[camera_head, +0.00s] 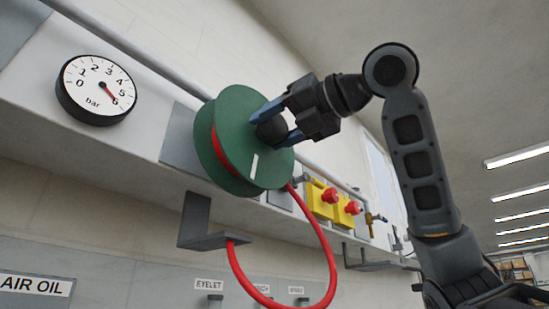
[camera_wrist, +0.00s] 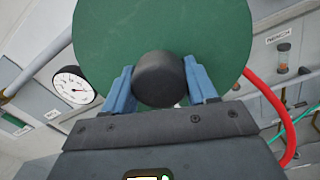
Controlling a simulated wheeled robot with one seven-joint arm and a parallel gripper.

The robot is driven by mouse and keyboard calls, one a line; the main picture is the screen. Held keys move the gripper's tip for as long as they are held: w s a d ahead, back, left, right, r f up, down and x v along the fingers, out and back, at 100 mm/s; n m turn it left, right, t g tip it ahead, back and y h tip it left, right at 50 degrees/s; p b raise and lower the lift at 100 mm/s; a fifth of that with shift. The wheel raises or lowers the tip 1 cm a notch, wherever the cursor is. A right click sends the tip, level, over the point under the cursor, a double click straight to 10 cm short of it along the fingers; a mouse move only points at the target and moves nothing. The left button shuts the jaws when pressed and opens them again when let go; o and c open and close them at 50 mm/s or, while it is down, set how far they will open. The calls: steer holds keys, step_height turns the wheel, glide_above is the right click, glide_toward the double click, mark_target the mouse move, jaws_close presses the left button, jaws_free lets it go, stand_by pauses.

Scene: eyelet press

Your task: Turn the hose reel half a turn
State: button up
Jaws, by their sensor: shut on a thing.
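The green hose reel (camera_head: 234,117) is mounted on a grey plate on the wall panel, with red hose (camera_head: 323,245) wound on it and hanging below in a loop. A white mark shows on the reel's face at the lower middle. A black knob (camera_head: 271,131) sticks out of the reel's face; it also shows in the wrist view (camera_wrist: 160,78). My gripper (camera_head: 278,122) reaches in from the right, its blue fingers shut on the knob, one on each side. In the wrist view the reel (camera_wrist: 125,30) fills the top behind the knob.
A round pressure gauge (camera_head: 97,90) is left of the reel. A grey bracket (camera_head: 207,225) sticks out below it, near the hose. Yellow boxes with red knobs (camera_head: 331,195) sit to the right along the panel. Labels such as AIR OIL (camera_head: 35,285) are lower down.

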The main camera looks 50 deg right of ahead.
steer(key=o, duration=1.1)
steer(key=shift+f, duration=0.3)
steer(key=shift+c, duration=0.2)
steer(key=o, duration=0.4)
steer(key=shift+r, duration=0.2)
steer(key=shift+o, duration=0.2)
steer(key=shift+s, duration=0.1)
steer(key=s+b, duration=0.2)
steer(key=s, duration=0.5)
steer(key=shift+s, duration=0.35)
steer(key=shift+d, duration=0.1)
